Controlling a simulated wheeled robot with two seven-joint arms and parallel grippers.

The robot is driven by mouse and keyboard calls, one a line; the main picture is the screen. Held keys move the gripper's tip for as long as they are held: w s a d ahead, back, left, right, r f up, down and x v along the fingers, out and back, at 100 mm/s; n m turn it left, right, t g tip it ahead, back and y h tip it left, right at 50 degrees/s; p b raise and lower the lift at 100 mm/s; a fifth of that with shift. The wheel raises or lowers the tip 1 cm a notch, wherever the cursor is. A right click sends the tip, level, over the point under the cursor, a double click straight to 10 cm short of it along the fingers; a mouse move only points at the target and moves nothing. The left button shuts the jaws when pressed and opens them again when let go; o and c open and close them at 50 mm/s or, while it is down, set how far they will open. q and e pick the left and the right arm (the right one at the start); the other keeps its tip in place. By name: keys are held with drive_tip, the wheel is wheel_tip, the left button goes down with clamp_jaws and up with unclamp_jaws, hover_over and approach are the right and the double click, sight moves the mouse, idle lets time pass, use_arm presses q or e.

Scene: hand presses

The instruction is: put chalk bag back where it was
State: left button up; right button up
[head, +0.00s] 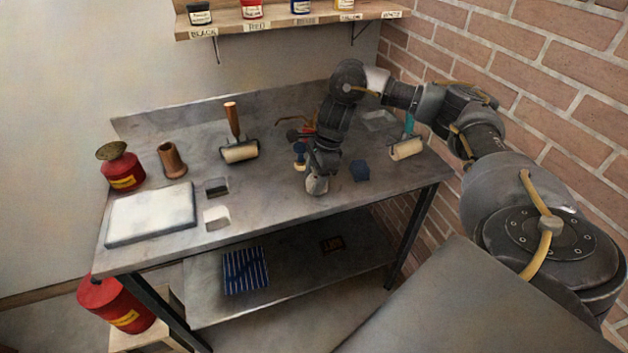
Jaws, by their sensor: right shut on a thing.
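My right gripper (319,166) reaches down over the metal table from the right. It is shut on a small pale grey-white bag, which looks like the chalk bag (316,185). The bag's upper part is hidden by the fingers. It is near the table's front edge, and I cannot tell whether it touches the table top. My left gripper is not in view.
Rollers (240,152) (406,149) stand left and right. A pale slab (150,213) and red can (123,172) are at left.

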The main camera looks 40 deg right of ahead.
drive_tip(key=shift+f, duration=0.55)
drive_tip(key=shift+f, duration=0.15)
drive_tip(key=o, duration=1)
drive_tip(key=shift+o, duration=0.2)
drive_tip(key=shift+r, duration=0.4)
drive_tip(key=p+v, duration=0.2)
drive_tip(key=v, duration=0.9)
drive_tip(key=shift+d+r+p, duration=0.15)
drive_tip(key=shift+r+p, duration=0.15)
